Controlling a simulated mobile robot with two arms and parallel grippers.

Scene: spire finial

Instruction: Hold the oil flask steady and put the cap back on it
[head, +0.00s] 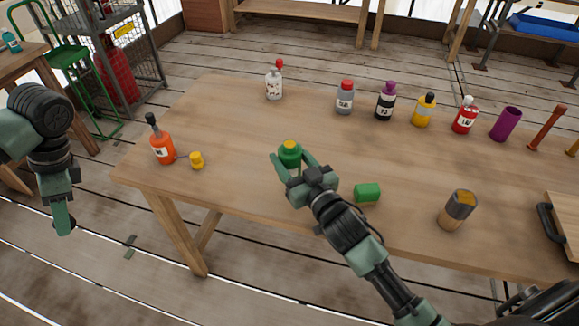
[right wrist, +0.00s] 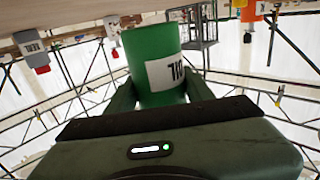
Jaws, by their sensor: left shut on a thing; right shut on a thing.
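The green oil flask (head: 290,153) is near the middle of the table, with a yellow patch on its top. In the right wrist view the flask (right wrist: 150,55) appears upside down, with a white OIL label. My right gripper (head: 293,163) is shut around its sides. My left gripper (head: 64,215) hangs out past the table's left end, far from the flask. It is shut on a small dark thing, mostly hidden by the finger; I cannot tell whether this is the cap. A green cylinder (head: 367,193) lies on the table right of my right gripper.
An orange bottle (head: 162,148) and a small yellow piece (head: 196,160) stand at the table's left. Several bottles and a purple cup (head: 505,124) line the back.

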